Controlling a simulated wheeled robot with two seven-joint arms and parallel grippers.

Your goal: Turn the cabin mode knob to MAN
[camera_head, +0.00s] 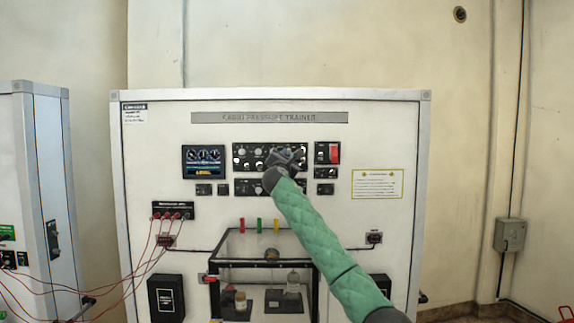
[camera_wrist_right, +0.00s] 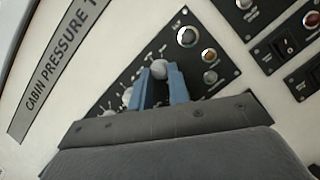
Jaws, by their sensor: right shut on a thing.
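The upper control panel (camera_head: 241,162) is black and carries several round knobs. It sits in the middle of the white cabin pressure trainer board. My right gripper (camera_head: 285,158) reaches the right part of this panel and hides some of it. In the right wrist view, my right gripper's blue fingers (camera_wrist_right: 164,88) are shut on a round grey knob (camera_wrist_right: 160,68). The white marks around this knob are too small to read, so I cannot tell its setting. Another grey knob (camera_wrist_right: 127,97) sits to its left, outside the fingers. My left gripper is not in view.
A dark round dial (camera_wrist_right: 187,36) and small round controls lie right of the held knob. A switch panel with a red part (camera_head: 328,153) and a blue screen (camera_head: 203,161) flank the panel. Below stands a clear, black-framed box (camera_head: 263,264). Red cables hang at left.

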